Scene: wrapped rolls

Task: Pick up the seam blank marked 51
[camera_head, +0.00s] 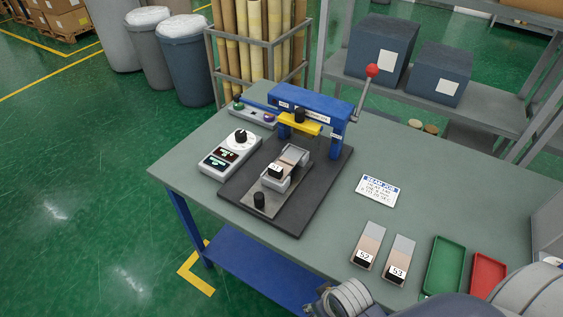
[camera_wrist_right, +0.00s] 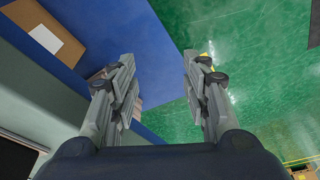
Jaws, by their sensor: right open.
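The seam blank marked 51 (camera_head: 275,171) sits in a metal holder on the dark base plate (camera_head: 310,205) of the blue press, in front of the press's yellow bar. Blanks marked 52 (camera_head: 370,243) and 53 (camera_head: 400,258) lie side by side on the bench's front right part. My right gripper (camera_wrist_right: 158,66) is open and empty in the right wrist view, with green floor and a blue surface beyond its fingers. Part of my right arm shows at the bottom right of the head view, well away from blank 51. My left gripper is not in view.
The blue press (camera_head: 310,100) has a red-knobbed lever (camera_head: 372,71) on its right. A control box (camera_head: 230,153) stands left of the base plate. A sign (camera_head: 378,190), a green tray (camera_head: 445,265) and a red tray (camera_head: 487,274) are on the bench.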

